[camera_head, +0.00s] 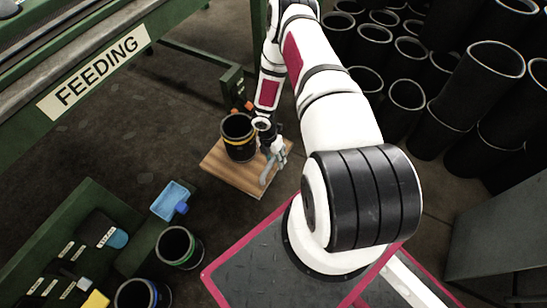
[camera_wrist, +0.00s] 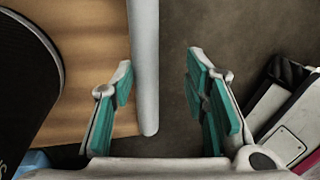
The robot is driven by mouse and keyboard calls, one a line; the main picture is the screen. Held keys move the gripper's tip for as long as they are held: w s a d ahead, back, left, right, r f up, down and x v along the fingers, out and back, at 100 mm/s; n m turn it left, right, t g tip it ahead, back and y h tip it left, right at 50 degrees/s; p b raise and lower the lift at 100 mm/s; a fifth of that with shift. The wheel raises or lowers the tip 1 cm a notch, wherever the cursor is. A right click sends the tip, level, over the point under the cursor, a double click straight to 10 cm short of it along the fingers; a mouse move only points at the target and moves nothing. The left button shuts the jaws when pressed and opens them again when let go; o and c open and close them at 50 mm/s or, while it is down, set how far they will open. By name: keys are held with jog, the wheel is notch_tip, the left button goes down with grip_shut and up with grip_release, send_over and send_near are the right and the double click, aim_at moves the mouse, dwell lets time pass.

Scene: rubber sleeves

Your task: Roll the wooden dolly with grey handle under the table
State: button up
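The wooden dolly (camera_head: 220,178) stands on the floor in the middle of the head view. It carries a black rubber sleeve (camera_head: 240,155) with a yellow band. Its grey handle (camera_head: 267,174) is on the right side. In the wrist view the dolly's board (camera_wrist: 90,35) and the handle bar (camera_wrist: 144,70) show. My gripper (camera_wrist: 160,65) is open, with the handle bar between its fingers, nearer the left finger; I see no clear grip. In the head view my gripper (camera_head: 275,150) is at the dolly's right edge. The green table (camera_head: 185,10) marked FEEDING is at upper left.
Many black sleeves (camera_head: 406,95) stand at the upper right. A green bench (camera_head: 90,205) with a blue bin (camera_head: 170,200) and further sleeves (camera_head: 178,246) is at lower left. Dark floor (camera_head: 130,130) between the dolly and the table is mostly clear.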

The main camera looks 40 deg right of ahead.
notch_tip(320, 180, up, 15)
jog(key=w+p, duration=0.1)
jog(key=p, duration=0.5)
jog(key=shift+w+a, duration=0.25)
jog(key=shift+a, duration=0.05)
